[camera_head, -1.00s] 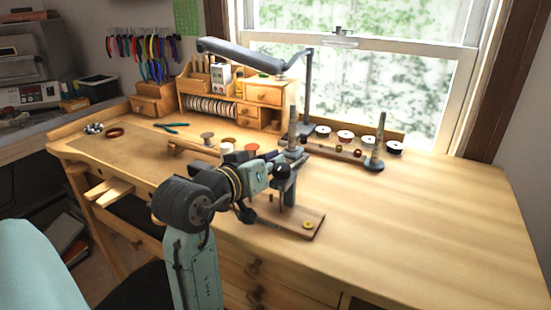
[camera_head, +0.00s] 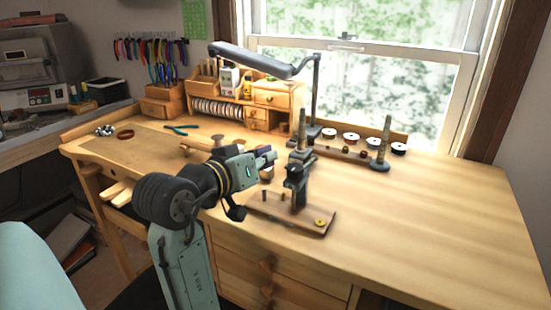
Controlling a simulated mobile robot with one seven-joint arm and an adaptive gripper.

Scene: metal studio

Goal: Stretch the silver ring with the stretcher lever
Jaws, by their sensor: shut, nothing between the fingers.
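The stretcher stands on a brown wooden base (camera_head: 262,207) near the front middle of the bench. It has a dark upright post (camera_head: 297,188), short pegs on the left of the base and a yellow round piece (camera_head: 320,222) at the right end. I cannot make out a separate lever or the silver ring at this size. My gripper (camera_head: 268,153) is just left of the top of the post, pointing right. It is shut and empty, and its fingertips are small and hard to see. It appears apart from the post, though depth is hard to judge.
A tapered mandrel (camera_head: 302,130) stands behind the post, and another (camera_head: 384,145) stands farther right. Several spools line the back by the window. A lamp arm (camera_head: 260,60) hangs over the wooden organizer (camera_head: 270,97). Pliers (camera_head: 176,130) lie at left. The bench's right side is clear.

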